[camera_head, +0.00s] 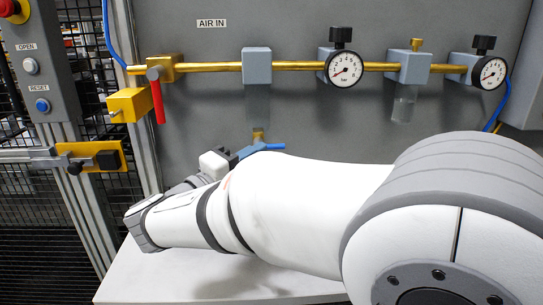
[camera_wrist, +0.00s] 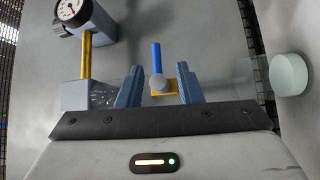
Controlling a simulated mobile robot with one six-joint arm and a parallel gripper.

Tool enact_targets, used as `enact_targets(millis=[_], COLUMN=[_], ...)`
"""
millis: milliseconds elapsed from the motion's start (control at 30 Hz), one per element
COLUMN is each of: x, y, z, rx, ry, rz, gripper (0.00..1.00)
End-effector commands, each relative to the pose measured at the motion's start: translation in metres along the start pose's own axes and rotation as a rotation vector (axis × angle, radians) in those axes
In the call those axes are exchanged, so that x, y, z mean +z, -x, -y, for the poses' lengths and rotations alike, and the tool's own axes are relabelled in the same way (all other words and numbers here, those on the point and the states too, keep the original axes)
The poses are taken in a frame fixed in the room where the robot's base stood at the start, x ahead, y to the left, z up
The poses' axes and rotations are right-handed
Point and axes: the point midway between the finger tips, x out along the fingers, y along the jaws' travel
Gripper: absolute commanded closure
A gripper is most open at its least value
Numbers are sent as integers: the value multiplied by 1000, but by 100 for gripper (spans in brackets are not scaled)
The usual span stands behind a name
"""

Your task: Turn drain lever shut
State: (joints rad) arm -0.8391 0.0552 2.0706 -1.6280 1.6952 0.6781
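The drain lever (camera_head: 275,146) is a short blue handle under a brass fitting (camera_head: 258,134), below the first grey block on the air line. It points right, roughly level, in the head view. In the wrist view the blue lever (camera_wrist: 155,56) points up from a grey round hub on a brass piece (camera_wrist: 171,93). My gripper (camera_wrist: 160,72) is open, with one blue-grey finger on each side of the lever and visible gaps between. In the head view my arm hides part of the gripper beside the lever.
A brass pipe (camera_head: 300,66) carries grey blocks, two gauges (camera_head: 344,69) and a clear bowl (camera_head: 404,103) on the grey panel. A red-handled valve (camera_head: 157,97) hangs at left. A pale round part (camera_wrist: 288,75) is right of my gripper. A white surface (camera_head: 150,280) lies below my arm.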

Motion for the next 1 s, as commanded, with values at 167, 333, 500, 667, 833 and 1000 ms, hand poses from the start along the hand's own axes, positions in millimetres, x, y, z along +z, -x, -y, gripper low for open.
enact_targets(millis=[167,333,500,667,833,1000], x=[-6,-6,-6,-6,-7,-7], y=[-7,-35,-60,-71,-73,-73], z=[-3,-4,-5,-4,-4,-4], rx=[27,25,24,23,22,22], ry=[-14,-13,-12,-12,-11,-11], rz=[-17,-14,-15,-16,-18,-18], gripper=[68,68,68,68,68,72])
